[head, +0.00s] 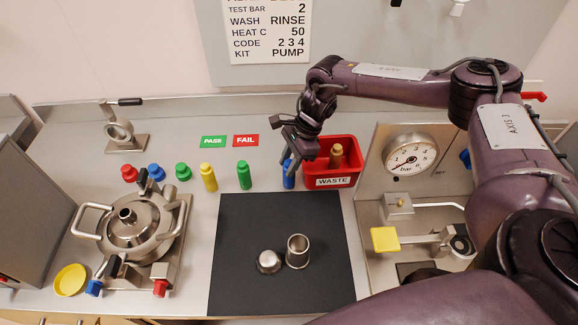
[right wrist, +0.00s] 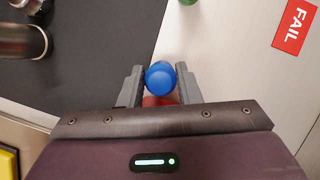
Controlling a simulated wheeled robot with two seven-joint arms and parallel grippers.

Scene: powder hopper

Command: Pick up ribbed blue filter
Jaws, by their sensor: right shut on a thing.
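The blue filter (head: 289,176) is a slim upright piece just left of the red waste bin, near the back edge of the dark mat. My right gripper (head: 289,163) reaches down over it from above and is shut on it. In the right wrist view the filter's round blue top (right wrist: 160,75) sits between the two fingers of the right gripper (right wrist: 160,82). Its ribs are too small to make out, and I cannot tell whether its base touches the counter. My left gripper is not in view.
A green bottle (head: 244,175) and a yellow bottle (head: 208,177) stand to the left. A gauge panel (head: 375,150) stands at the right.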

